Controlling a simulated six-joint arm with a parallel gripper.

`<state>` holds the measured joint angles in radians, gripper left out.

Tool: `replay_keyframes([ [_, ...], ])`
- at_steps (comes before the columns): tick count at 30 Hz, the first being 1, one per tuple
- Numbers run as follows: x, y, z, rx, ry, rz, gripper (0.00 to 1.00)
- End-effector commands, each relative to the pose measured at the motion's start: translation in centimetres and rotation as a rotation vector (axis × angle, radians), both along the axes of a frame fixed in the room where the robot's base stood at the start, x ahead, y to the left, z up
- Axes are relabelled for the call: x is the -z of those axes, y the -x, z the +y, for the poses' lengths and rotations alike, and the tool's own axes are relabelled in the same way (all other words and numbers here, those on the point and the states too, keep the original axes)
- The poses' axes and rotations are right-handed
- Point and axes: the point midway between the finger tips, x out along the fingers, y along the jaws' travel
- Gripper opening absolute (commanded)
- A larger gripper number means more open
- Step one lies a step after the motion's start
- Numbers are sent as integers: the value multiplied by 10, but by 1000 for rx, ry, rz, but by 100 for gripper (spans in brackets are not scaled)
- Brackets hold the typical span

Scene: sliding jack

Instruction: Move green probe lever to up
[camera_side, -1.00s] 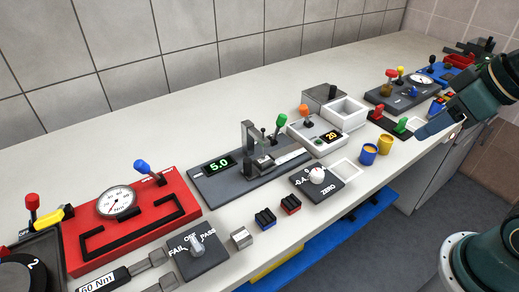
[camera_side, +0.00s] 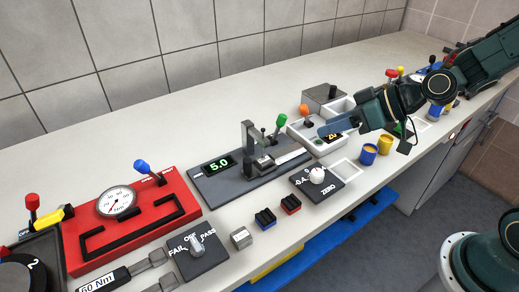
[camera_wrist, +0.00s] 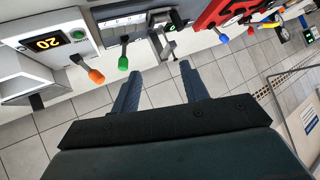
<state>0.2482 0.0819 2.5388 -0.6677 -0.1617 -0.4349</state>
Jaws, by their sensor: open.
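The green probe lever (camera_side: 281,121) stands at the right back of the dark gauge station (camera_side: 235,183), beside the upright grey stand and a display reading 5.0. In the wrist view the green lever (camera_wrist: 123,63) shows just beyond and left of my fingertips. My gripper (camera_side: 325,130) is to the right of the lever, over the white device with the orange lever. In the wrist view my gripper (camera_wrist: 157,72) has its two fingers apart with nothing between them. The gripper is clear of the lever.
An orange lever (camera_side: 304,109) rises from the white device (camera_side: 303,133) close beside the green one. The grey stand (camera_side: 247,139) is on the lever's left. A blue lever (camera_side: 142,166) on a red panel is further left. The counter behind is clear.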

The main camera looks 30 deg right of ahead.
Motion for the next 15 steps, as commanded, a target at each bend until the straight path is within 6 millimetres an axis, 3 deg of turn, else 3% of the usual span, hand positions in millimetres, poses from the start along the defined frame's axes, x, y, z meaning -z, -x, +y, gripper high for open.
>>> replay_keyframes([
  [8, 22, -34, -13, 108, -147, -84, 45],
  [15, 40, -55, -37, 253, -240, -142, 45],
])
